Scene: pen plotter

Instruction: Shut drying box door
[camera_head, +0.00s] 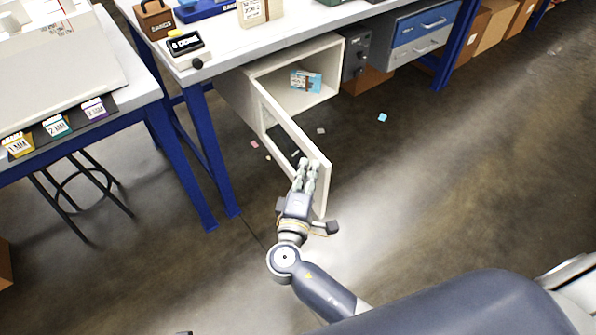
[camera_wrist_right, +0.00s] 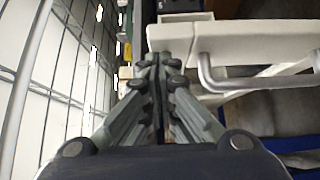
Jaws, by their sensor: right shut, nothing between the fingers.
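The white drying box (camera_head: 240,98) sits under the workbench, its front uncovered. Its door (camera_head: 290,128) stands wide open, swung out toward me. My right gripper (camera_head: 308,163) is at the door's free end, overlapping it in the head view. In the right wrist view the gripper (camera_wrist_right: 160,62) has its fingers together and empty. There the white door (camera_wrist_right: 260,42) with its bar handle (camera_wrist_right: 212,78) lies just right of the fingertips. I cannot tell whether they touch it. A blue-and-white packet (camera_head: 306,81) lies inside the box. My left gripper is not in view.
The workbench's blue leg (camera_head: 208,150) stands left of the door. A grey control panel (camera_head: 356,52) and blue drawer unit (camera_head: 422,26) are right of the box. Small paper scraps (camera_head: 382,118) lie on the floor. The floor right of the door is mostly clear.

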